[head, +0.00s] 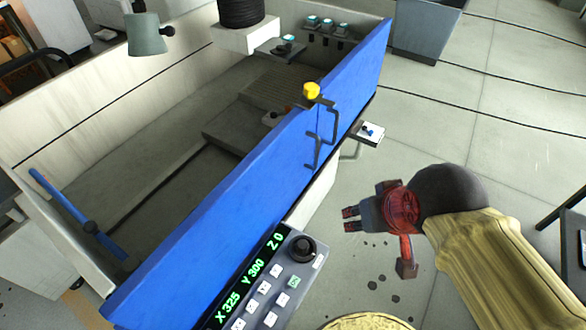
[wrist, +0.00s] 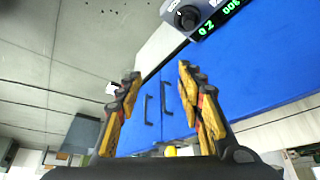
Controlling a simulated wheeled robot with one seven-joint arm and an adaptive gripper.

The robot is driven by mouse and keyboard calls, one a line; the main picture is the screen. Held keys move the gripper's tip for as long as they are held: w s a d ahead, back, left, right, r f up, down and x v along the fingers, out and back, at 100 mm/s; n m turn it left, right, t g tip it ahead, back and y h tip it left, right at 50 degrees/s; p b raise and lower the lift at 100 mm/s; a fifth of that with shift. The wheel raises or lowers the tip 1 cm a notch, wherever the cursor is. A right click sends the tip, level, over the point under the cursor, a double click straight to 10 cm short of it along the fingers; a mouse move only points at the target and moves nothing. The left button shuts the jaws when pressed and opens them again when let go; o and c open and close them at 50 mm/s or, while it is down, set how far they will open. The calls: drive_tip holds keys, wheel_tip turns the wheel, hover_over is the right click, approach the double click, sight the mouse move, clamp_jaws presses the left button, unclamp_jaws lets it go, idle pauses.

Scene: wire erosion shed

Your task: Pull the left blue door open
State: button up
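The left blue door (head: 205,235) is the long blue panel on the machine's front, and it also fills the right of the wrist view (wrist: 255,80). The second blue door (head: 365,65) continues the line at the far end. Two dark bar handles, the left door's (head: 312,153) and the other door's (head: 333,120), sit close together near the seam. In the wrist view both handles (wrist: 165,98) (wrist: 148,110) show between my fingers, farther off. My gripper (head: 347,219) is open and empty, apart from the doors and to the right of the handles; its spread fingers show in the wrist view (wrist: 160,75).
A control panel (head: 268,285) with a green readout and knob juts out in front of the left door. A small white box (head: 369,133) sits beyond the handles. The floor (head: 440,130) at right is mostly clear.

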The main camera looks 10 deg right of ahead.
drive_tip(key=d+f+g, duration=0.1)
drive_tip(key=f, duration=0.2)
drive_tip(key=f+g, duration=0.1)
drive_tip(key=f, duration=0.2)
drive_tip(key=d+f+g, duration=0.1)
drive_tip(key=f, duration=0.2)
drive_tip(key=shift+w+d+m, duration=0.35)
drive_tip(key=shift+w+m, duration=0.05)
drive_tip(key=shift+c, duration=0.8)
drive_tip(key=w+d+f+h+p, duration=0.1)
drive_tip(key=w+d+f, duration=0.2)
drive_tip(key=w+f, duration=0.35)
drive_tip(key=w+d+f, duration=0.4)
drive_tip(key=f, duration=0.6)
drive_tip(key=n+t+y, duration=0.4)
drive_tip(key=t+y, duration=0.2)
drive_tip(key=t, duration=0.9)
approach(318, 149)
drive_tip(key=w, duration=0.3)
drive_tip(key=x, duration=0.8)
drive_tip(key=shift+s+a+r, duration=0.1)
drive_tip(key=shift+s+a, duration=0.05)
drive_tip(key=shift+a, duration=0.2)
drive_tip(key=shift+c, duration=1.4)
